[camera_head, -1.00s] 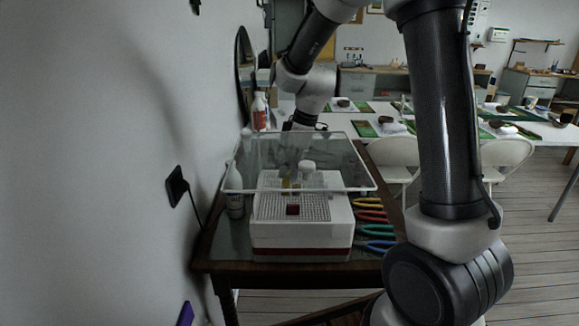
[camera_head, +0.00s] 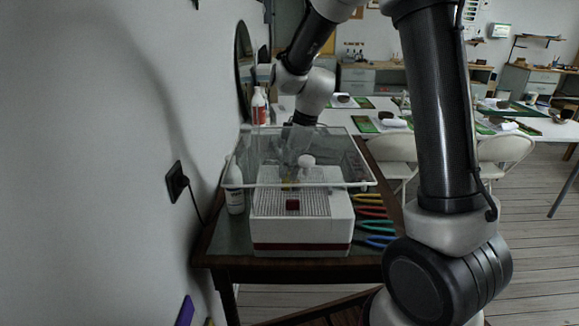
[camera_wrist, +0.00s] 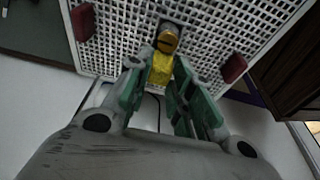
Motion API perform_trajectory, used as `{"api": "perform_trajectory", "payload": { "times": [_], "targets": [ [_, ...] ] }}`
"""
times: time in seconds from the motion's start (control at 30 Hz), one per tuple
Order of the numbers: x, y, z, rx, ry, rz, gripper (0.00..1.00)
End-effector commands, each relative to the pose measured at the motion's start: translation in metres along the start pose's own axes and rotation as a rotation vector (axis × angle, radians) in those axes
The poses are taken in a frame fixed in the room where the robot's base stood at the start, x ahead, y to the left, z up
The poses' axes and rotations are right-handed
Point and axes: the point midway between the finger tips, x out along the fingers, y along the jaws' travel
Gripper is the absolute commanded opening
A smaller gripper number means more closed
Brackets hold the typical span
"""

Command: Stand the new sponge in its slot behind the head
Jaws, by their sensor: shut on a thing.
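The sponge (camera_wrist: 160,72) is a small yellow block between the green-padded fingertips of my gripper (camera_wrist: 157,66), which is shut on it. Just past it in the wrist view is the head (camera_wrist: 167,36), small and rounded, dark with an orange-yellow part, above the white grid. The grinder (camera_head: 302,236) is a white box with a grid top and a dark red band. In the head view my gripper (camera_head: 297,152) is blurred behind the clear shield (camera_head: 345,168), over the back of the grid. A little yellow shows below it. The slot is hidden, and I cannot tell whether the sponge touches it.
Dark red blocks (camera_wrist: 233,68) sit on the grid. A white bottle (camera_head: 235,190) stands left of the grinder, near the wall. Coloured-handled pliers (camera_head: 373,226) lie to its right. A red and white bottle (camera_head: 258,107) stands behind. The shield's frame overhangs the grid.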

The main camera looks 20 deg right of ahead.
Motion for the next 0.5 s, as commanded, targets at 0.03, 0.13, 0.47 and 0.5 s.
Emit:
{"api": "perform_trajectory", "payload": {
  "times": [0.03,0.13,0.47,0.5],
  "targets": [
    [0.0008,0.0,0.0003,0.0,0.0,0.0,0.13],
    [0.0022,0.0001,0.0006,0.0,0.0,0.0,0.13],
    [0.0069,0.0003,0.0017,0.001,0.001,0.001,0.13],
    [0.0074,0.0003,0.0019,0.001,0.001,0.001,0.13]
  ]
}}
